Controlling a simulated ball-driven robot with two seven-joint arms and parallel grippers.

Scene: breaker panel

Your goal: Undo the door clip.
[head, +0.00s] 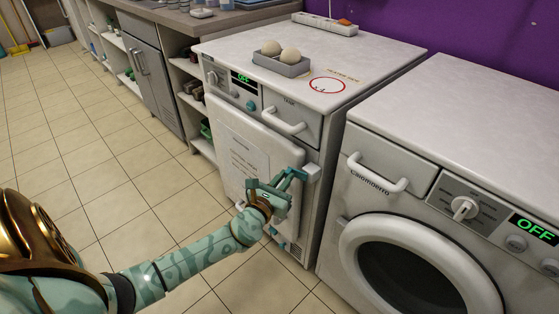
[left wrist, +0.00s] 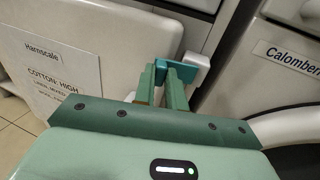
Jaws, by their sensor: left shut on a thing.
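The door clip is a teal piece (head: 293,174) at the right edge of a white door panel (head: 239,140) on the left machine. It reaches to a white block (head: 313,172) on the machine's frame. My left gripper (head: 279,184) is shut on the clip, its fingers partly covering it. In the left wrist view the green fingers (left wrist: 173,82) close around the teal clip (left wrist: 170,64), whose right end meets the white block (left wrist: 197,69). The door panel lies against the machine's front. My right gripper is not in view.
A second machine (head: 430,190) with a round door and OFF display stands close on the right. A grey tray (head: 281,66) with two pale balls sits on the left machine's top. A drawer handle (head: 283,121) juts out above the clip. The tiled floor is clear on the left.

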